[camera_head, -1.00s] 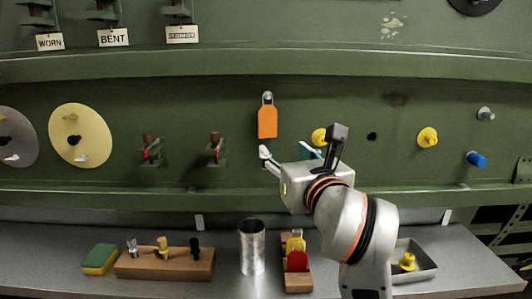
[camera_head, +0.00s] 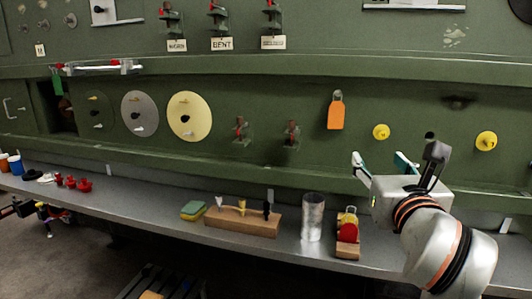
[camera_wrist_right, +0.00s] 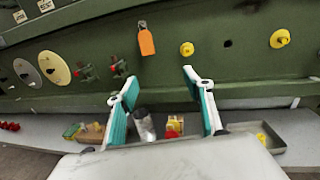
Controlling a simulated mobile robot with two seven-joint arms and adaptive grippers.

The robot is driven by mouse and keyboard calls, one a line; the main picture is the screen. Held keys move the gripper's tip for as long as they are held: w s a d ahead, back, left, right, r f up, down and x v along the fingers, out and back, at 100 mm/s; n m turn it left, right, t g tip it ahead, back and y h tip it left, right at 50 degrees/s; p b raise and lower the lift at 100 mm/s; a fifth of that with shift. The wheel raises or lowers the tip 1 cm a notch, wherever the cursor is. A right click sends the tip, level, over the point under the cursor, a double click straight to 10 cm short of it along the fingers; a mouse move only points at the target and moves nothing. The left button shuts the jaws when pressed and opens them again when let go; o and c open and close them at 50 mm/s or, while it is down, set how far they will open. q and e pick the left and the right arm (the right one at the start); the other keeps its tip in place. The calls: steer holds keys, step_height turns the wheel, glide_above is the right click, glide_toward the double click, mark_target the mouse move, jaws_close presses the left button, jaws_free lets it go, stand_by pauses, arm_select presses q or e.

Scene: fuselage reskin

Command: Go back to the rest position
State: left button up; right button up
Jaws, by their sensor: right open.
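My right gripper (camera_head: 381,166) is open and empty in the head view, at the right, in front of the lower part of the green wall. In the right wrist view its two teal-padded fingers (camera_wrist_right: 161,105) stand wide apart with nothing gripped between them. Beyond them show a metal cup (camera_wrist_right: 144,125) and a red and yellow item in a wooden holder (camera_wrist_right: 173,127), both on the shelf and apart from the fingers. My left gripper is not in view.
The green wall carries an orange tag (camera_head: 336,114), yellow knobs (camera_head: 381,132) and round discs (camera_head: 188,117). On the grey shelf stand the metal cup (camera_head: 313,218), a wooden block (camera_head: 242,222) with small tools, and a sponge (camera_head: 193,210). A metal tray (camera_wrist_right: 270,142) lies right of the fingers.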

steer(key=s+d+f+n+h, duration=0.15)
steer(key=d+f+h, duration=0.35)
steer(key=d+h, duration=0.65)
steer(key=s+a+f+n+y, duration=0.2)
steer(key=a+f+n+y, duration=0.35)
steer(key=f+n, duration=0.45)
steer(key=s+a+f+n+t+y, duration=0.1)
steer(key=a+f+n+y, duration=0.5)
steer(key=f+n, duration=0.4)
steer(key=s+a+f+n+y, duration=0.2)
steer(key=a+f+n+y, duration=0.45)
steer(key=n, duration=0.55)
steer(key=s+d+f+n+g, duration=0.1)
steer(key=s+f, duration=0.3)
steer(key=f, duration=0.5)
steer(key=s+d+f+n+g+h, duration=0.1)
steer(key=s+f+n+g, duration=0.3)
steer(key=f, duration=0.5)
steer(key=s+d+f+n+g, duration=0.2)
steer(key=s+f, duration=0.4)
steer(key=f, duration=0.3)
steer(key=shift+d+f+n+g, duration=0.3)
steer(key=shift+f+n+g, duration=0.05)
steer(key=shift+g, duration=0.35)
steer(key=shift+h, duration=0.25)
